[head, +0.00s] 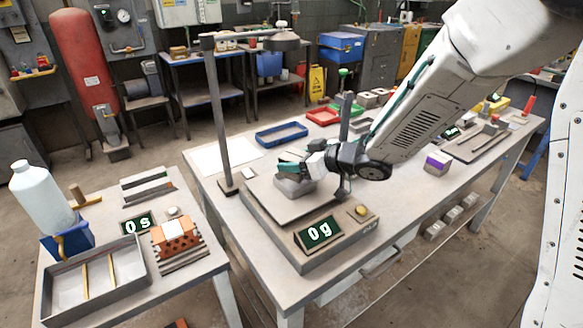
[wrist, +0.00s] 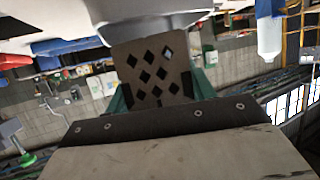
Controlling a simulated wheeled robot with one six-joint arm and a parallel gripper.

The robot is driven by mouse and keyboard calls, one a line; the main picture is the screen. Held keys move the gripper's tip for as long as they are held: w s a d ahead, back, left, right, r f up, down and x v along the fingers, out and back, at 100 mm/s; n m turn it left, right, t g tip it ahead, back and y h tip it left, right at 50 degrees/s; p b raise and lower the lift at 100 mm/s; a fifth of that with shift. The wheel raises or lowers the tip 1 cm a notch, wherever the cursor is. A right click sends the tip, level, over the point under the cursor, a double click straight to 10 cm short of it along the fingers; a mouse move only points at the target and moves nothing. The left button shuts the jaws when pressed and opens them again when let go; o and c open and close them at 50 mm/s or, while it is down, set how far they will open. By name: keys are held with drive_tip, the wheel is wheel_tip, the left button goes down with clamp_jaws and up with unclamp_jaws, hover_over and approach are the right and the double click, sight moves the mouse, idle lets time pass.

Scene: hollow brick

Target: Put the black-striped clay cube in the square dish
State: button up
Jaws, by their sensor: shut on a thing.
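My gripper (head: 288,167), with green fingers, is shut on a grey-brown block (wrist: 145,85) whose visible face has several dark diamond-shaped openings or marks. No black stripe shows on that face, so I cannot tell if it is the black-striped cube. The gripper points left, low over the scale plate (head: 272,204). A small grey form (head: 295,188) shows just below the fingers; I cannot tell whether it is the block or a dish. A cube with a purple band (head: 437,163) stands to the right on the bench.
A lamp post (head: 217,120) stands left of the plate, and a thin upright post (head: 345,120) behind my gripper. The scale display (head: 319,232) reads 0g. A blue tray (head: 281,134) and red tray (head: 322,115) lie behind. An orange brick (head: 176,238) sits on the left table.

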drive_tip(key=shift+f, duration=1.55)
drive_tip(key=shift+f, duration=0.3)
drive_tip(key=o, duration=1.1)
drive_tip(key=shift+s, duration=0.1)
drive_tip(key=shift+d+r, duration=0.1)
drive_tip(key=shift+r, duration=0.15)
drive_tip(key=v, duration=1.1)
drive_tip(key=shift+s+d+r, duration=0.15)
drive_tip(key=shift+d, duration=0.2)
